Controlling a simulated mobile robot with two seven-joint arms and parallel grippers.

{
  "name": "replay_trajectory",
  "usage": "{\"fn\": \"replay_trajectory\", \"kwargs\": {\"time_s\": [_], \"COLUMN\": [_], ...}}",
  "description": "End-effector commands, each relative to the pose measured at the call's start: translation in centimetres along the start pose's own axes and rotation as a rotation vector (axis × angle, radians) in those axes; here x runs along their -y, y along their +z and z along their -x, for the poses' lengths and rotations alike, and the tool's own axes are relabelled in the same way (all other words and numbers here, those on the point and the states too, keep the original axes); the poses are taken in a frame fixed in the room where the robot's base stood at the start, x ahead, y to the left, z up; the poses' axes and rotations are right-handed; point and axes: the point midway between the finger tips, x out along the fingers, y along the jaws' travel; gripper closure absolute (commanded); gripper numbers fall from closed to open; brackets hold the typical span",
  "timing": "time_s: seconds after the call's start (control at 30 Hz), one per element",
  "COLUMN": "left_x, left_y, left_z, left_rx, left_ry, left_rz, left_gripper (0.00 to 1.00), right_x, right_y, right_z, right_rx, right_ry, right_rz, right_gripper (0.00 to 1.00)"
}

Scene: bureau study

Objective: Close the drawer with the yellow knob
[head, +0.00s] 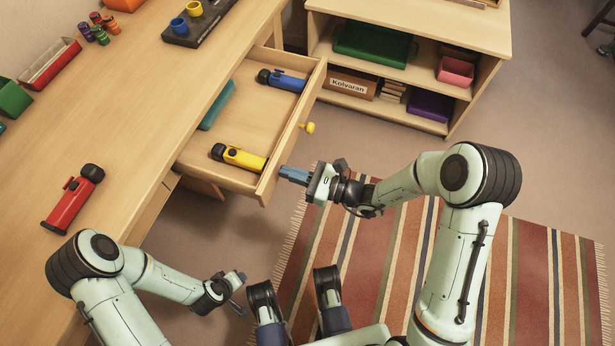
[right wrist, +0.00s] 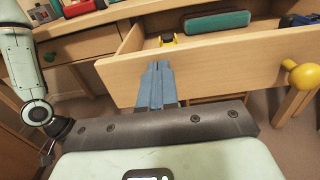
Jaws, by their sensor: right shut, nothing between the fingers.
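The drawer (head: 290,140) with the yellow knob (head: 308,127) stands pulled out from the desk. It holds a blue flashlight (head: 283,81), a yellow flashlight (head: 239,157) and a teal case (head: 217,105). My right gripper (head: 283,172) is shut and empty, its fingertips at or close to the drawer front near its lower end, below the knob in the head view. In the right wrist view the fingers (right wrist: 157,82) point at the drawer front (right wrist: 215,75), with the knob (right wrist: 302,75) to the right; contact is unclear. My left gripper (head: 240,278) is low beside the desk, away from the drawer.
On the desk (head: 150,75) lie a red flashlight (head: 72,198), a red tray (head: 50,66) and a dark cup holder (head: 200,22). A shelf unit (head: 420,75) with bins stands beyond the drawer. A striped rug (head: 480,265) covers the floor at right.

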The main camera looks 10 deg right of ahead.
Motion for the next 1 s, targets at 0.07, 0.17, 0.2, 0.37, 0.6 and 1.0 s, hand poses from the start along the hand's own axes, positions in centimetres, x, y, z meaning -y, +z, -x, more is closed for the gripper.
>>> {"fn": "replay_trajectory", "kwargs": {"time_s": [0.07, 0.17, 0.2, 0.37, 0.6, 1.0], "left_x": [0.1, 0.1, 0.1, 0.1, 0.1, 0.5], "left_y": [-0.2, -0.3, -0.3, -0.3, -0.3, -0.6], "left_z": [-0.2, -0.2, -0.2, -0.2, -0.2, -0.9], "left_rx": [-0.007, -0.010, -0.010, -0.010, -0.010, -0.017], "left_ry": [0.000, -0.001, -0.001, -0.001, -0.001, -0.006], "left_rz": [0.001, 0.001, 0.001, 0.001, 0.001, 0.004], "left_gripper": [0.57, 0.57, 0.57, 0.57, 0.57, 0.57], "right_x": [0.0, 0.0, 0.0, 0.0, -0.1, -0.2], "right_y": [0.0, 0.0, 0.0, 0.1, 0.0, 0.0], "right_z": [-0.6, -0.8, -0.8, -0.8, -1.2, -8.2], "right_rx": [0.001, 0.001, 0.001, 0.001, 0.001, 0.004], "right_ry": [0.001, 0.001, 0.001, 0.001, 0.002, 0.005], "right_rz": [0.000, -0.001, -0.001, 0.000, 0.000, 0.000], "right_gripper": [1.00, 1.00, 1.00, 1.00, 1.00, 1.00]}}
